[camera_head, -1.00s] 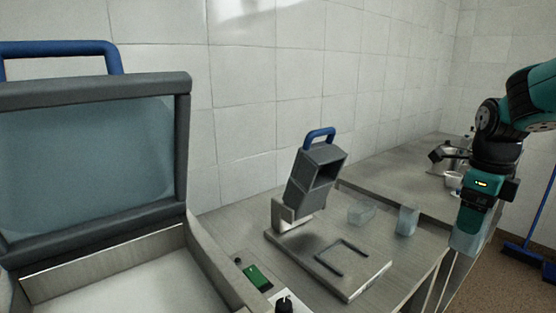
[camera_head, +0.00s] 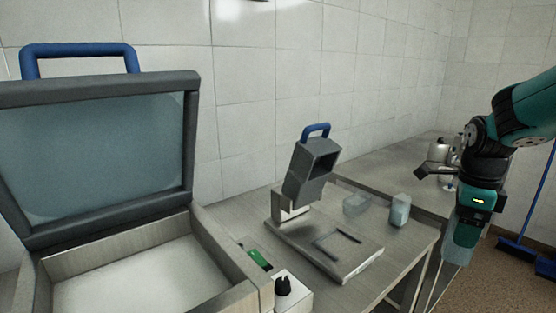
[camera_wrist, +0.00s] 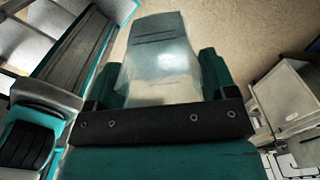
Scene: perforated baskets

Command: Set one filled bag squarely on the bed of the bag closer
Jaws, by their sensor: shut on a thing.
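The filled bag (camera_wrist: 160,50) is pale and translucent, and it sits between the teal fingers of my gripper (camera_wrist: 163,80) in the wrist view. In the head view my gripper (camera_head: 467,232) is at the right, pointing down, with the bag's lower part (camera_head: 457,255) below it, off the table's right side. The bag closer has a grey tilted head (camera_head: 311,170) with a blue handle. Its flat bed (camera_head: 352,268) carries a dark rectangular guide (camera_head: 338,243) and looks empty. My gripper is well to the right of the bed.
Two translucent containers or bags stand behind the bed: a low one (camera_head: 355,205) and an upright one (camera_head: 400,210). A large machine with its lid (camera_head: 100,150) raised fills the left. A kettle-like metal pot (camera_head: 438,150) stands at the back right. A blue broom (camera_head: 520,250) leans right.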

